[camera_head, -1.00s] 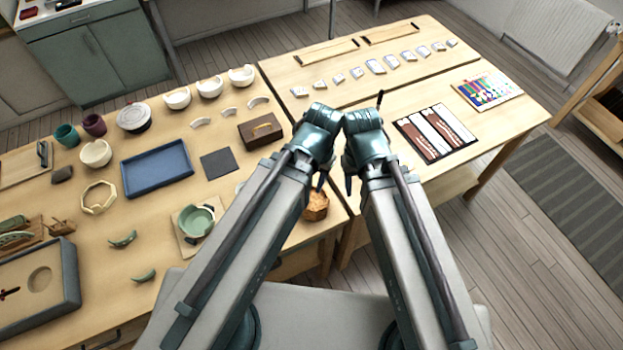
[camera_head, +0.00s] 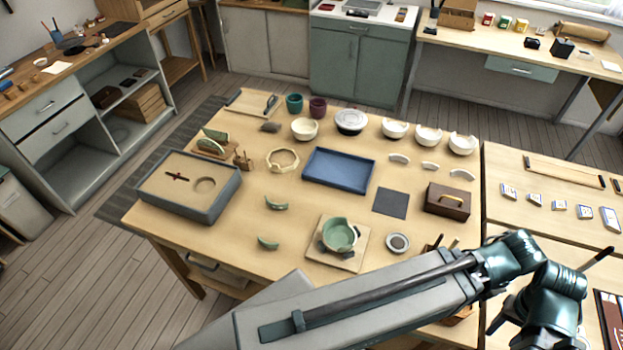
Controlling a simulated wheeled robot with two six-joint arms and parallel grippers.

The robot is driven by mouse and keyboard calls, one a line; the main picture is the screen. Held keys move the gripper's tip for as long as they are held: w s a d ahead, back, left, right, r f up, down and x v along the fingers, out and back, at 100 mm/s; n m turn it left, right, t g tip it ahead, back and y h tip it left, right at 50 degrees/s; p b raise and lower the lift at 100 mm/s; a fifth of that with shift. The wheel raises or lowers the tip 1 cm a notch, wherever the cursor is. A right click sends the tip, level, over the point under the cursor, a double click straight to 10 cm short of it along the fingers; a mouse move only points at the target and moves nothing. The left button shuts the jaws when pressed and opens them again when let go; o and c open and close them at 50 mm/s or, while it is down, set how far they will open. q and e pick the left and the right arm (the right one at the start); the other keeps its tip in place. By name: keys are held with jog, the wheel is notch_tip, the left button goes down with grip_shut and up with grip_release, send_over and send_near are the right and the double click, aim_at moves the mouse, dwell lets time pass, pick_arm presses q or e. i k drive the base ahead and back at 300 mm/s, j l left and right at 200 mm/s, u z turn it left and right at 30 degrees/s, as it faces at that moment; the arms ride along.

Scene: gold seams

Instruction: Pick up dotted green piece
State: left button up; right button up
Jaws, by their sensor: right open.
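Two small curved green pieces lie apart on the wooden table in the head view: an upper green piece (camera_head: 276,203) and a lower green piece (camera_head: 268,243). I cannot make out which one is dotted. A broken green bowl (camera_head: 340,235) sits on a square wooden board (camera_head: 323,257) to their right. More green pieces (camera_head: 212,141) stand in a wooden rack at the left. My right gripper (camera_head: 547,290) is open and empty at the lower right, far from the green pieces.
A blue tray (camera_head: 338,171) and a dark square mat (camera_head: 391,203) lie mid-table. A grey box (camera_head: 185,184) stands left, a brown box (camera_head: 447,201) right. White bowls (camera_head: 428,136) line the back. A small round dish (camera_head: 397,243) sits beside the board. Bare tabletop surrounds the green pieces.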

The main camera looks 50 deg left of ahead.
aim_at(283, 206)
jog(key=u, duration=1.3)
jog(key=i+j+u, duration=0.15)
jog(key=j, duration=0.15)
jog(key=i+j+u, duration=0.15)
jog(key=j, duration=0.15)
jog(key=i+j, duration=0.25)
jog(key=j, duration=0.3)
jog(key=i+l+z, duration=0.1)
jog(key=z, duration=0.9)
jog(key=u, duration=1.15)
jog(key=k+z, duration=0.15)
jog(key=i+l, duration=0.05)
